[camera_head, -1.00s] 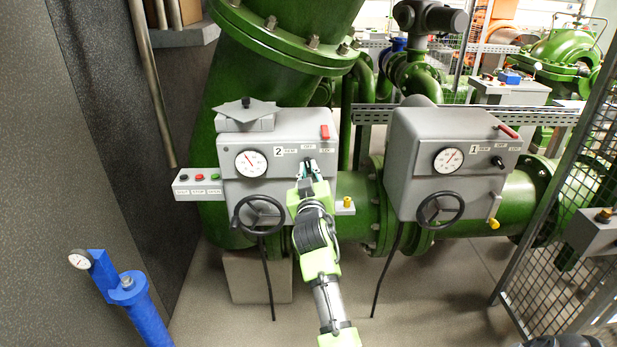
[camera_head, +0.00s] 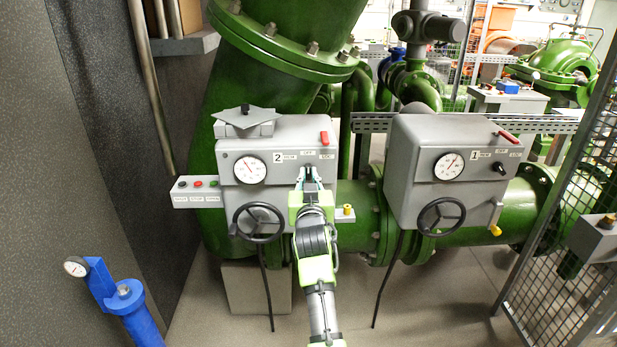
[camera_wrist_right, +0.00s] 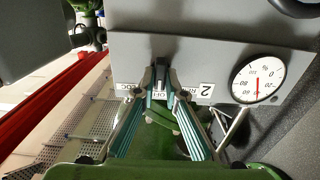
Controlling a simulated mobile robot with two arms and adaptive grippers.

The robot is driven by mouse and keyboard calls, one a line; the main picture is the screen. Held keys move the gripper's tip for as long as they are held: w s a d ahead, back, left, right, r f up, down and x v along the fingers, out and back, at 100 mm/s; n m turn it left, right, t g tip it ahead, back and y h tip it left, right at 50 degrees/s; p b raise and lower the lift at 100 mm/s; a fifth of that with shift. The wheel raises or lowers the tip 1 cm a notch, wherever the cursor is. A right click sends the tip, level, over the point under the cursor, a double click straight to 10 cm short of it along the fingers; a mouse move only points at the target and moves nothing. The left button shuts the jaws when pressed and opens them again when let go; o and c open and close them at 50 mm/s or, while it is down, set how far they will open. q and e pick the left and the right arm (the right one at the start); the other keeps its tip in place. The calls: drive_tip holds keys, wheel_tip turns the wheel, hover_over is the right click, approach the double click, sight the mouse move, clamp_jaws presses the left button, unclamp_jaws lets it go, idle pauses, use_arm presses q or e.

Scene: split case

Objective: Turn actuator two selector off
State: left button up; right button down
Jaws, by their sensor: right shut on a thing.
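The actuator two box (camera_head: 240,200) is grey, with a "2" plate, a round dial (camera_head: 250,170) and a black handwheel. My right gripper (camera_head: 308,174) is at the front of this box, below the OFF label (camera_head: 307,152). In the right wrist view, which is upside down, its two fingers (camera_wrist_right: 160,76) are closed on the sides of the black selector knob (camera_wrist_right: 160,70). The knob appears to stand in line with the OFF label, between REM and LOC. The fingers hide part of it. My left gripper is not in view.
The handwheel (camera_head: 258,221) is close to the left of my right arm. A push-button box (camera_head: 197,192) sits at the box's left side. The actuator one box (camera_head: 432,165) stands to the right. A mesh fence (camera_head: 565,230) is at far right, a blue post (camera_head: 128,295) at lower left.

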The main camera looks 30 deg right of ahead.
drive_tip(key=c, duration=2.1)
unclamp_jaws()
wheel_tip(320, 180, up, 10)
